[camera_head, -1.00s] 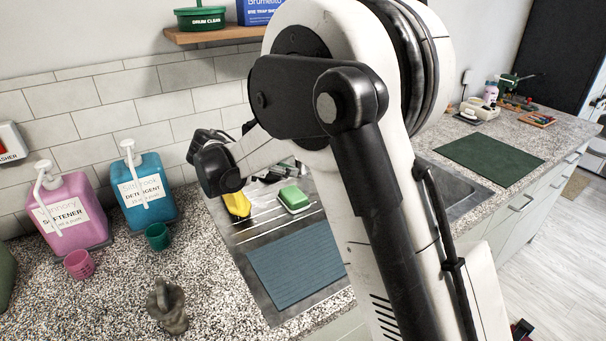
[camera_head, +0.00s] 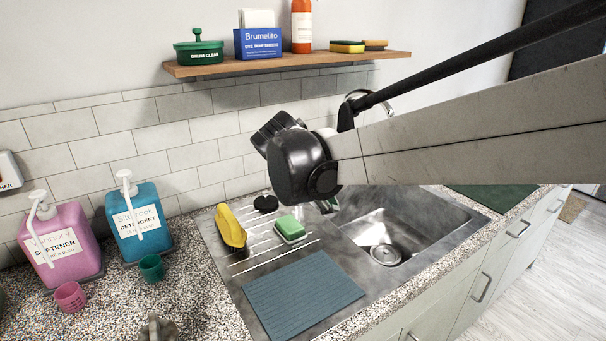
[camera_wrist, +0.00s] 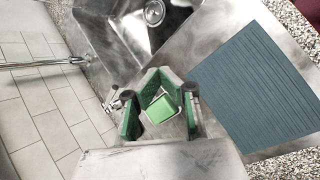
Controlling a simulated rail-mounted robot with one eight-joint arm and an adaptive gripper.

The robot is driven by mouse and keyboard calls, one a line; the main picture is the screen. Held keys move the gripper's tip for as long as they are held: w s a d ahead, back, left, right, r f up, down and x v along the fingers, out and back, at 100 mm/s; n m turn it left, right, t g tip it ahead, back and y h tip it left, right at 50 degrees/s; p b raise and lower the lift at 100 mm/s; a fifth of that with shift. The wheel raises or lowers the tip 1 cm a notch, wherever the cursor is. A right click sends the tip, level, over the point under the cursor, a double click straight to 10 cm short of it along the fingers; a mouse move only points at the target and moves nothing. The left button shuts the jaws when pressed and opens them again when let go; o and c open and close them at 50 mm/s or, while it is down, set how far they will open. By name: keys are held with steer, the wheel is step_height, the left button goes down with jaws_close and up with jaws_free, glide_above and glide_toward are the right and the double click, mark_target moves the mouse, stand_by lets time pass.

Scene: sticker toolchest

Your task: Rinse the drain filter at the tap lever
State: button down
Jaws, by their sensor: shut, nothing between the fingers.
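A dark grey-brown, knobby piece (camera_head: 158,330) that looks like the drain filter stands on the speckled counter, cut by the lower edge of the head view. The chrome tap (camera_head: 357,95) rises behind the sink, mostly hidden by my arm; a thin metal rod of it also shows in the wrist view (camera_wrist: 40,65). I cannot make out its lever clearly. My gripper (camera_wrist: 160,74) is shut and empty above the drainer, with the green sponge (camera_wrist: 160,107) showing through the gap between its linkages. In the head view my wrist hides most of it.
The steel sink basin (camera_head: 410,222) has a round drain (camera_head: 386,254). A blue-grey mat (camera_head: 303,293), a yellow piece (camera_head: 230,226) and the sponge (camera_head: 290,228) lie on the drainer. Softener (camera_head: 62,245) and detergent (camera_head: 143,222) bottles stand at left; a shelf (camera_head: 290,62) hangs above.

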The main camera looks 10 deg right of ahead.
steer(key=s+d+r+m+t+y+p, duration=0.15)
steer(key=s+m+y, duration=0.45)
steer(key=s+m, duration=0.8)
steer(key=w+d+r+n+y+p, duration=0.15)
steer(key=w+r+p, duration=0.4)
steer(key=w, duration=0.55)
steer(key=w+d+r+y+p, duration=0.15)
steer(key=w+r+p, duration=0.25)
steer(key=w+p, duration=0.45)
steer(key=w+f+p, duration=0.1)
steer(key=w, duration=0.7)
steer(key=s+f+p+x, duration=0.1)
steer(key=s+p+x, duration=0.1)
steer(key=x, duration=1.1)
steer(key=shift+s+d+f+n+y+p, duration=0.15)
steer(key=shift+s+f+n+y+p, duration=0.05)
steer(key=shift+f+n+y+p, duration=0.2)
